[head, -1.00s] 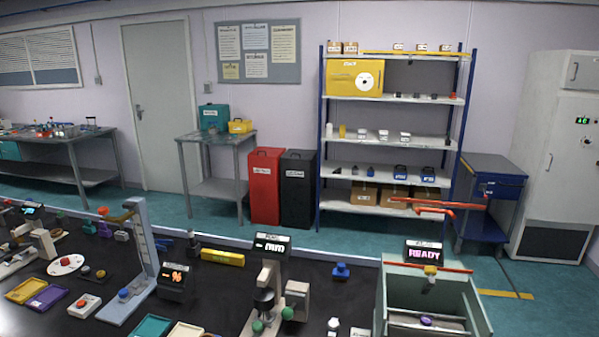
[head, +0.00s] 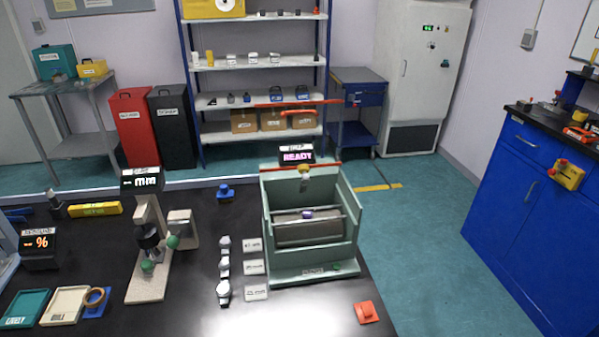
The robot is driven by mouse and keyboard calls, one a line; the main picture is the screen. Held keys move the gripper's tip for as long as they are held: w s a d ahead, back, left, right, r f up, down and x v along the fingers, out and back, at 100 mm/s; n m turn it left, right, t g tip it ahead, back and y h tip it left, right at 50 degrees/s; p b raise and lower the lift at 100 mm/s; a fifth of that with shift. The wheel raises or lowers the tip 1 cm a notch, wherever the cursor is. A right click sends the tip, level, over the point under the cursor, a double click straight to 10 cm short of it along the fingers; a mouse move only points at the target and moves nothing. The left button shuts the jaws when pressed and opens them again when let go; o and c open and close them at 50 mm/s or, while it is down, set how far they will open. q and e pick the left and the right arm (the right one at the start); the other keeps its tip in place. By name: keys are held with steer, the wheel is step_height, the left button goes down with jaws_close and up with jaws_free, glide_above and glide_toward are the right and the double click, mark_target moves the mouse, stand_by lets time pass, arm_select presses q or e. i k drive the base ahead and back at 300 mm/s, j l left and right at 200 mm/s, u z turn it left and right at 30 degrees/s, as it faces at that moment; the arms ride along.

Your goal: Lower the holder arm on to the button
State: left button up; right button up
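A pale green open-topped machine (head: 355,225) stands on the black bench in the middle of the view, with a lit READY display (head: 296,155) at its back. Inside it lies a grey drum (head: 300,232) with metal rods across the box. A small purple piece (head: 307,213) is on or just above the drum; I cannot tell whether they touch. A small tan and grey part (head: 304,175) hangs at the back, below a red bar (head: 322,167); I cannot tell for sure which part is the holder arm. Neither of my grippers shows.
Left of the machine stand silver weights (head: 223,292), white labels (head: 255,292) and a gauge stand with green knobs (head: 150,280). An orange-red block (head: 366,312) lies at the front right. A blue cabinet (head: 540,215) stands at the right, with open floor (head: 425,215) between.

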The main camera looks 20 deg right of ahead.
mark_target(303, 170)
steer(key=k+l+u, duration=0.1)
steer(key=l, duration=0.3)
steer(key=k+l+u, duration=0.1)
steer(key=l, duration=0.3)
steer(key=k+l+u, duration=0.1)
steer(key=l, duration=0.3)
steer(key=k+l, duration=0.15)
steer(key=l, duration=0.25)
steer(key=k+l+u, duration=0.15)
steer(key=l, duration=0.2)
steer(key=l+u, duration=0.3)
steer(key=l, duration=0.5)
steer(key=l+u, duration=0.3)
steer(key=l, duration=0.45)
